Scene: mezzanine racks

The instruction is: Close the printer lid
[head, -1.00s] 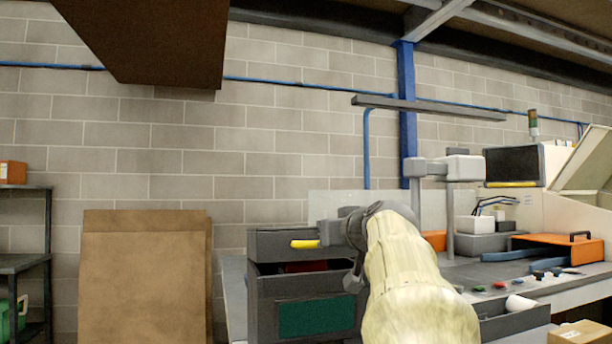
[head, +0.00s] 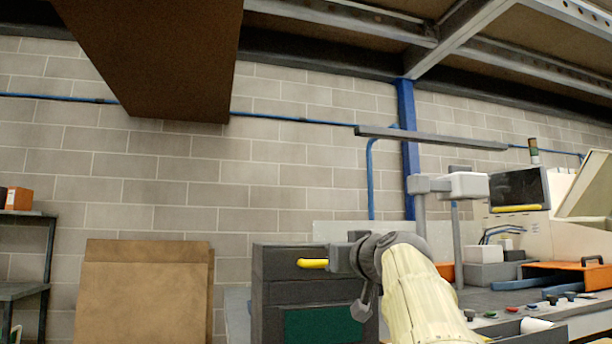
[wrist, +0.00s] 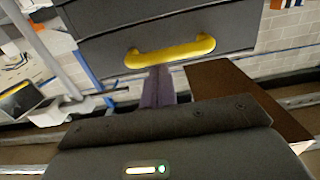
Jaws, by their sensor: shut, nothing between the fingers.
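The printer is a dark grey box with a green front panel (head: 320,325) on the bench in the head view. Its dark lid (head: 276,262) lies level on the body, with only a thin seam visible between them. The yellow lid handle (head: 312,263) also spans the dark lid front in the wrist view (wrist: 170,52). My gripper (head: 345,258) is right beside the handle. In the wrist view its fingers (wrist: 158,76) are together and empty, their tips at the handle's edge; I cannot tell whether they touch it.
To the right stand a pale machine with a screen (head: 517,188) and a tilted pale panel (head: 588,185), and an orange case (head: 570,274). A grey post fixture (head: 457,245) rises close behind my arm. Cardboard sheets (head: 145,290) lean on the wall at left.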

